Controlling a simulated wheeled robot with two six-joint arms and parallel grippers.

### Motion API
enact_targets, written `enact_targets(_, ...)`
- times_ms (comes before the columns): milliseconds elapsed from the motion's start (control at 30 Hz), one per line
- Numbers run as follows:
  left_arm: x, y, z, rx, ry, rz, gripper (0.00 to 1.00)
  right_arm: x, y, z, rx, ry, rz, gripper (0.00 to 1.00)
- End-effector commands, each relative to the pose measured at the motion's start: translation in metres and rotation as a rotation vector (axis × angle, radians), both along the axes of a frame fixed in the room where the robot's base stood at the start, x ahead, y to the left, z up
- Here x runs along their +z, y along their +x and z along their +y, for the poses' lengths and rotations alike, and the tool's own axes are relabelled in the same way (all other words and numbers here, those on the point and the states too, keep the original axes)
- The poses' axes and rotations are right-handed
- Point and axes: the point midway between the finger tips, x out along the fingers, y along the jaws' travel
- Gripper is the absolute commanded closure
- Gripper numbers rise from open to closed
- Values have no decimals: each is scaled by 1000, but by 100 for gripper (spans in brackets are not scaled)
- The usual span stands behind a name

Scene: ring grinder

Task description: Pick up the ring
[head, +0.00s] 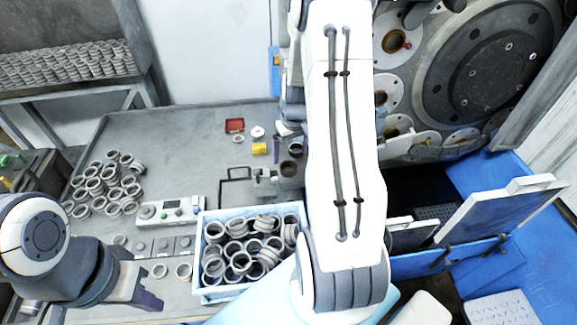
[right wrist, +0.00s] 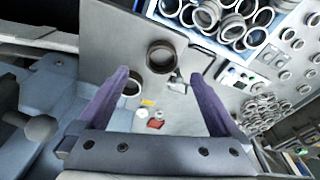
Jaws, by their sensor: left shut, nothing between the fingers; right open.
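In the right wrist view, a dark ring (right wrist: 161,57) lies between and beyond the fingertips of my right gripper (right wrist: 160,82). The gripper is open and empty, and the ring is apart from both purple fingers. A second ring (right wrist: 132,84) lies close to the left finger in that view. In the head view, a dark ring (head: 295,149) shows beside my right arm, with another round piece (head: 288,168) just below it. The right fingertips are hard to make out there. My left gripper (head: 148,302) is shut and empty over the table's near left side.
A blue-white crate (head: 197,262) full of rings stands at the table's near edge. Several loose rings (head: 103,184) lie at the left. A measuring device (head: 172,211), red tray (head: 235,125) and yellow block (head: 260,148) are on the table (head: 165,150). The grinder (head: 480,75) stands at the right.

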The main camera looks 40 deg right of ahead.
Motion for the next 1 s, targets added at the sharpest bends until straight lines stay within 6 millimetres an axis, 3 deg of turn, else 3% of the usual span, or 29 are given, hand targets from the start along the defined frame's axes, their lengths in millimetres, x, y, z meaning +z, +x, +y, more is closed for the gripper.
enact_targets(267, 13, 0, 0, -2, 0, 0, 100, -18, 2, 1, -1, 2, 4, 1)
enact_targets(567, 25, 0, 0, -4, 0, 0, 100, -56, 7, 0, 0, 1, 2, 1)
enact_targets(867, 25, 0, 0, -4, 0, 0, 100, -60, 8, 0, 1, -1, -1, 1)
enact_targets(1000, 25, 0, 0, -4, 0, 0, 100, -59, 8, 0, 0, -1, -1, 54)
